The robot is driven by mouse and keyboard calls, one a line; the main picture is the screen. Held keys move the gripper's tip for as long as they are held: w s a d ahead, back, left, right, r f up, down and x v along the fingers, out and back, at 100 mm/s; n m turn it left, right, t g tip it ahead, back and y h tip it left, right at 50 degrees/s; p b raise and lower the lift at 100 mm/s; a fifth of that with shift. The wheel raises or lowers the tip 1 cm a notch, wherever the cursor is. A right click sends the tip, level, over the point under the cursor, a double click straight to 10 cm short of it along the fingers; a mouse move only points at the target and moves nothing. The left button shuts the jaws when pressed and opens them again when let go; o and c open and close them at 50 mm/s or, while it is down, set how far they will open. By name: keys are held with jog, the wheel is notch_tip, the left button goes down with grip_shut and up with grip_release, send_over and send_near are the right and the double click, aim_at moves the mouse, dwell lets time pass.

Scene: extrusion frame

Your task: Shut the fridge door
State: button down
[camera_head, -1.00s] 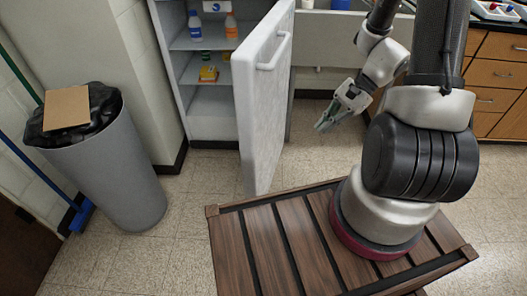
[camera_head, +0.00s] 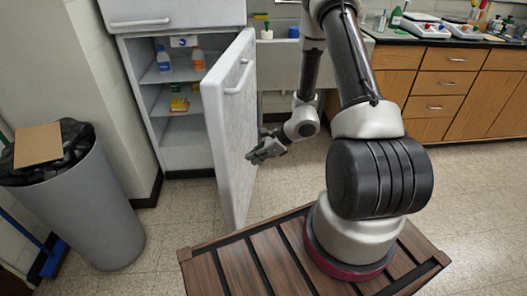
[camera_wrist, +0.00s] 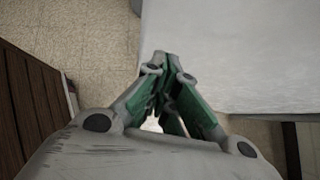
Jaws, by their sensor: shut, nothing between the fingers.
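The white fridge door (camera_head: 232,130) stands wide open in the head view, swung out toward me, with its handle (camera_head: 238,77) on the face turned to the right. The fridge interior (camera_head: 183,150) shows shelves with a few bottles and a yellow box. My gripper (camera_head: 252,157) is beside the door's outer face, low and to the right of it; I cannot tell whether it touches. In the wrist view my gripper (camera_wrist: 167,60) is shut and empty, its green-padded fingertips together. The pale door surface (camera_wrist: 230,50) fills the upper right there.
A grey trash bin (camera_head: 75,205) with a black bag and cardboard on top stands at the left. My slatted wooden base is in front. Wooden cabinets (camera_head: 450,90) with a dark counter line the back right. The floor (camera_head: 310,165) right of the door is clear.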

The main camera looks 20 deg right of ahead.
jog(key=shift+w+a+f, duration=0.15)
jog(key=shift+w+a, duration=0.3)
jog(key=shift+a, duration=0.25)
jog(key=shift+w+a+f, duration=0.2)
jog(key=shift+w+a, duration=0.2)
jog(key=shift+a, duration=0.3)
jog(key=shift+w+a+f, duration=0.15)
jog(key=shift+w+a, duration=0.3)
jog(key=shift+a, duration=0.25)
jog(key=shift+a, duration=0.1)
